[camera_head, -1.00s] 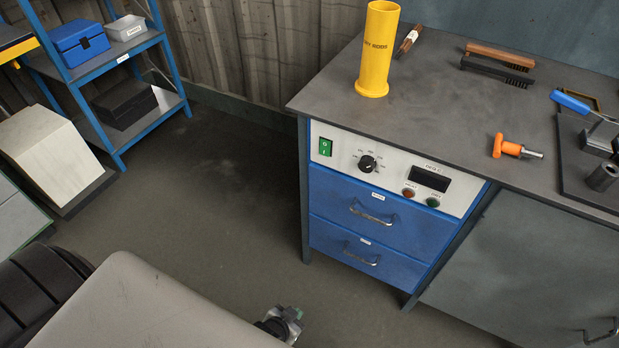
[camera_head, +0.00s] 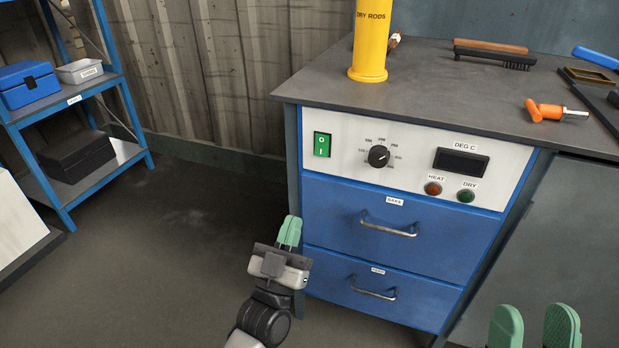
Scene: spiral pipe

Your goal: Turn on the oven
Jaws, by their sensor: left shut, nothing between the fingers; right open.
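The oven (camera_head: 398,218) is a blue two-drawer unit under the bench top, with a white control panel (camera_head: 345,150). A green rocker switch (camera_head: 322,144) marked O and I is at the panel's left end. Right of it are a black dial (camera_head: 378,156), a dark DEG C display (camera_head: 461,163), a red HEAT lamp (camera_head: 433,188) and a green DRY lamp (camera_head: 466,195). The display shows no digits. My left gripper (camera_head: 289,232) is shut and empty, below and left of the switch, apart from it. My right gripper (camera_head: 535,326) is open and empty at the bottom right.
A yellow DRY RODS tube (camera_head: 369,42) stands on the bench top (camera_head: 430,75). Brushes (camera_head: 494,55) and an orange-handled tool (camera_head: 552,111) lie there too. A blue shelf rack (camera_head: 134,117) stands at the left. The floor (camera_head: 170,240) between rack and oven is clear.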

